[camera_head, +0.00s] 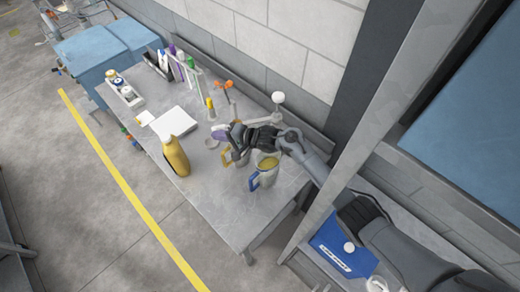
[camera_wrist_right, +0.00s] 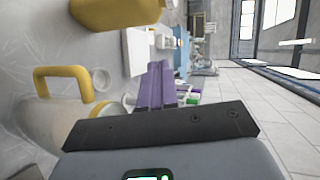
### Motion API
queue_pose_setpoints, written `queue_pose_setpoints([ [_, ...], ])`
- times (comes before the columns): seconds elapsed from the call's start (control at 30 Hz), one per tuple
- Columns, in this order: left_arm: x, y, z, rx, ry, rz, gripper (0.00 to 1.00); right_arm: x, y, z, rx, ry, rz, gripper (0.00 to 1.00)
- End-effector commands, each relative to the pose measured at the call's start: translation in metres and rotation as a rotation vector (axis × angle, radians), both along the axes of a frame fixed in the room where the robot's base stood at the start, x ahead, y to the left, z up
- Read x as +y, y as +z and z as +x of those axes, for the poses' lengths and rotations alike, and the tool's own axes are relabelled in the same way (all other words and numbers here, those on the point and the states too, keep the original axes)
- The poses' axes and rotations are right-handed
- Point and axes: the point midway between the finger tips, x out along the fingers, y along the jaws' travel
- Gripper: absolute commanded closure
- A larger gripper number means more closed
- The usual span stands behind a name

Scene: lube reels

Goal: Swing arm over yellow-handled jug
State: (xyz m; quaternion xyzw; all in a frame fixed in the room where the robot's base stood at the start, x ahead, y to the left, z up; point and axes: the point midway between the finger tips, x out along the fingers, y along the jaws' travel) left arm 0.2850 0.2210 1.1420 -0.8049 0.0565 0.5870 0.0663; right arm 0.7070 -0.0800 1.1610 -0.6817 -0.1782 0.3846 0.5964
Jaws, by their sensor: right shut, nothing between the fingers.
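The yellow-handled jug (camera_head: 228,158) stands on the grey workbench, its body mostly hidden by my right gripper (camera_head: 236,133). In the right wrist view its yellow handle (camera_wrist_right: 62,73) shows at the left, and its translucent body is partly covered by my dark gripper (camera_wrist_right: 160,125). My right gripper is above the jug, shut and empty; I cannot tell the exact gap between them. A blue-handled jug (camera_head: 265,170) with yellowish contents stands just right of it, beneath my arm. My left gripper is not in view.
A yellow bottle (camera_head: 176,157) stands left of the jugs on the workbench (camera_head: 223,207). The bench's front is clear.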

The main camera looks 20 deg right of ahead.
Motion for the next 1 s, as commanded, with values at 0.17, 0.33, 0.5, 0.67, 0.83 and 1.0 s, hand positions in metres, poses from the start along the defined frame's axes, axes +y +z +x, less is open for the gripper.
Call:
queue_pose_setpoints([
  [0.17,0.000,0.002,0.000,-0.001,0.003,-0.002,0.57,-0.022,0.007,-0.013,-0.003,-0.010,-0.006,1.00],
  [0.33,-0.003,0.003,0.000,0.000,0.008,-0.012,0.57,-0.040,0.015,-0.033,-0.004,-0.005,-0.005,1.00],
  [0.5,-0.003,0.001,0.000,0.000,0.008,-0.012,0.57,-0.057,0.024,-0.052,-0.004,-0.001,-0.002,1.00],
  [0.67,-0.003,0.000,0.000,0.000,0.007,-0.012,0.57,-0.068,0.029,-0.063,-0.003,0.001,0.000,1.00],
  [0.83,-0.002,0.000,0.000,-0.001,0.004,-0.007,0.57,-0.072,0.032,-0.069,-0.004,0.003,-0.001,1.00],
  [1.0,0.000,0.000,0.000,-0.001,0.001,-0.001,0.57,-0.073,0.032,-0.069,-0.003,0.004,0.000,1.00],
])
